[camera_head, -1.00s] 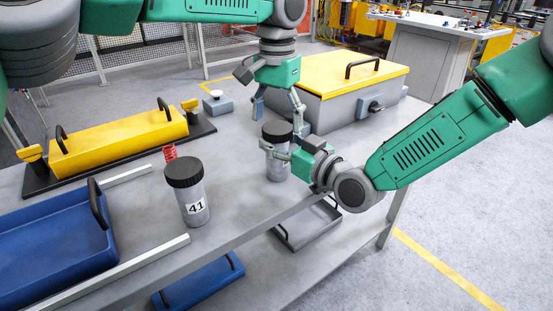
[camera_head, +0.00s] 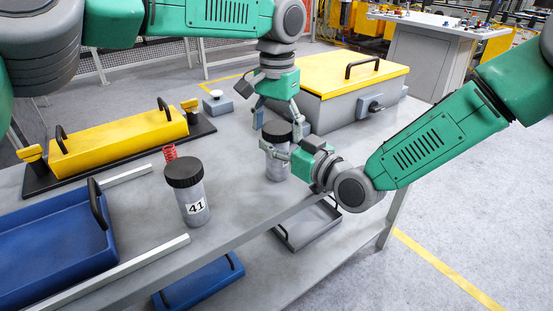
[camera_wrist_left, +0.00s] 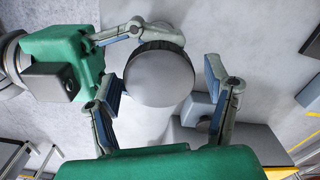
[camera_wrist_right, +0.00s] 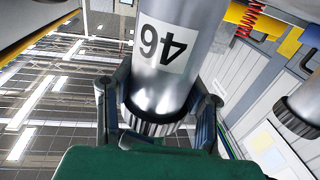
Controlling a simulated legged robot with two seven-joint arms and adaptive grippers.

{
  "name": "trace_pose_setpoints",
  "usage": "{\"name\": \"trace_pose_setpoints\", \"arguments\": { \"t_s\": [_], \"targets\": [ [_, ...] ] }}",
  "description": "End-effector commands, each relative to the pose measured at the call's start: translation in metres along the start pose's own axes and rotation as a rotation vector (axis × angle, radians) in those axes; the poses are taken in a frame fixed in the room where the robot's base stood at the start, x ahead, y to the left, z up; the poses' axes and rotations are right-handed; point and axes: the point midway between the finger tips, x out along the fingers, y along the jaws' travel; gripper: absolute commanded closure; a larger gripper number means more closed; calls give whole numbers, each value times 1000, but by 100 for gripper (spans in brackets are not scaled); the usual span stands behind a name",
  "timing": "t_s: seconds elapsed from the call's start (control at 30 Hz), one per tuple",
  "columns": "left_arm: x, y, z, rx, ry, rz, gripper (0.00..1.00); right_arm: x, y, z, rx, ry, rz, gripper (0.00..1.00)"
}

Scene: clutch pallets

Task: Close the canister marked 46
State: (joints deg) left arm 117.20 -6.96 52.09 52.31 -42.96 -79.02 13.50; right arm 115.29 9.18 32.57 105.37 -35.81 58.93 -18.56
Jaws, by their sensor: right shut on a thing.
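The canister marked 46 (camera_head: 276,166) stands upright on the table with a black ribbed lid (camera_head: 277,131) on its top. Its label 46 (camera_wrist_right: 160,43) shows upside down in the right wrist view. My right gripper (camera_head: 281,149) is shut on the canister's upper body, from the right. My left gripper (camera_head: 279,118) points down from above, its fingers apart on either side of the lid. In the left wrist view the lid (camera_wrist_left: 158,77) is between these open fingers, nearer the left one. I cannot tell how tightly the lid is seated.
A canister marked 41 (camera_head: 188,195) with a black lid stands to the left, a red spring (camera_head: 169,153) behind it. A grey box with a yellow lid (camera_head: 350,72) is behind my grippers. A yellow cover (camera_head: 118,142) and a blue tray (camera_head: 50,250) lie left. The table's front edge is close.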

Motion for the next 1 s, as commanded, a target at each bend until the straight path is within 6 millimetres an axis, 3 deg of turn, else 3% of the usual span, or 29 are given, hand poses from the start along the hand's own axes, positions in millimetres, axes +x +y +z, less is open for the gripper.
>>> {"name": "trace_pose_setpoints", "arguments": {
  "t_s": [0.3, 0.43, 0.8, 1.0],
  "targets": [
    [-1, 0, 0, 0, 0, 0, 23, -1, 1, 3, 1, -7, 2, 100],
    [-11, 0, -1, -1, 2, 0, 23, -1, 1, 3, 1, -7, 1, 100],
    [-86, 0, -2, -2, 4, -2, 23, -1, 1, 3, 2, -7, 1, 100],
    [-112, 0, -2, -2, 1, -1, 23, -1, 1, 3, 2, -7, 1, 100]
  ]
}}
